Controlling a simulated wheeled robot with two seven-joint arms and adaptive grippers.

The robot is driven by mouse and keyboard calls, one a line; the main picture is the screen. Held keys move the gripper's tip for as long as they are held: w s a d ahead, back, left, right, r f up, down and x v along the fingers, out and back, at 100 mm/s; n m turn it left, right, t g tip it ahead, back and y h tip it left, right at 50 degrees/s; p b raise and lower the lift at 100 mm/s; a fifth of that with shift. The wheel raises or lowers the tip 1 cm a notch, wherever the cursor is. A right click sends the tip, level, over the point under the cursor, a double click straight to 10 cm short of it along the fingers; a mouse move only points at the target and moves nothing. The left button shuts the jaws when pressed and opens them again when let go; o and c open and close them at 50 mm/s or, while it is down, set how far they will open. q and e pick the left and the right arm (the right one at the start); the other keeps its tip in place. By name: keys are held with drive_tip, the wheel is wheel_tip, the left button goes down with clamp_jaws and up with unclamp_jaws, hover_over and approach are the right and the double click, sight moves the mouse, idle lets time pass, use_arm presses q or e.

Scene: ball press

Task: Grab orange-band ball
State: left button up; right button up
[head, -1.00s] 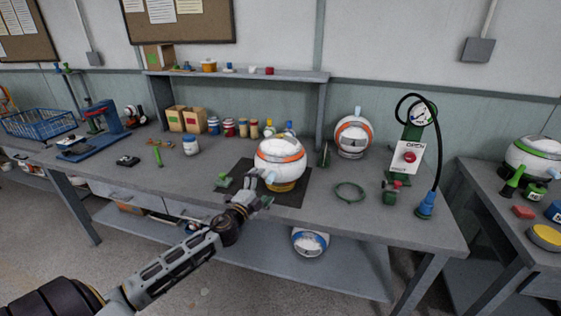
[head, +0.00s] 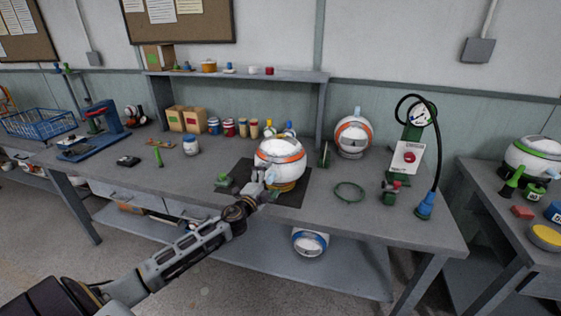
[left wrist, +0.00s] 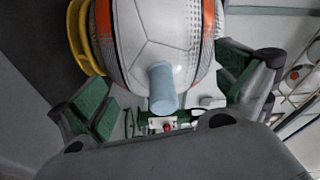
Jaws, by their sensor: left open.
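A white ball with an orange band (head: 280,150) sits on a yellow ring stand (head: 284,186) on the dark mat. It fills the top middle of the left wrist view (left wrist: 160,40), with a pale blue plug (left wrist: 162,88) sticking out toward the camera. My left gripper (head: 266,183) is at the ball's front left side. In the left wrist view its green-padded fingers (left wrist: 165,92) are spread wide, with the plug between them. Whether they touch the ball I cannot tell. A second orange-band ball (head: 352,137) stands farther back right. My right gripper is out of view.
The dark mat (head: 292,200) lies on the grey bench. A green ring (head: 349,192) and a gauge stand with a black hose (head: 408,157) are to the right. Jars and boxes line the back under a shelf (head: 240,75). A blue-band ball (head: 310,242) is on the lower shelf.

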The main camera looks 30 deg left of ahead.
use_arm(q)
drive_tip(key=shift+w, duration=0.55)
drive_tip(key=shift+s, duration=0.1)
drive_tip(key=c, duration=2.2)
drive_tip(key=shift+r, duration=0.1)
clamp_jaws()
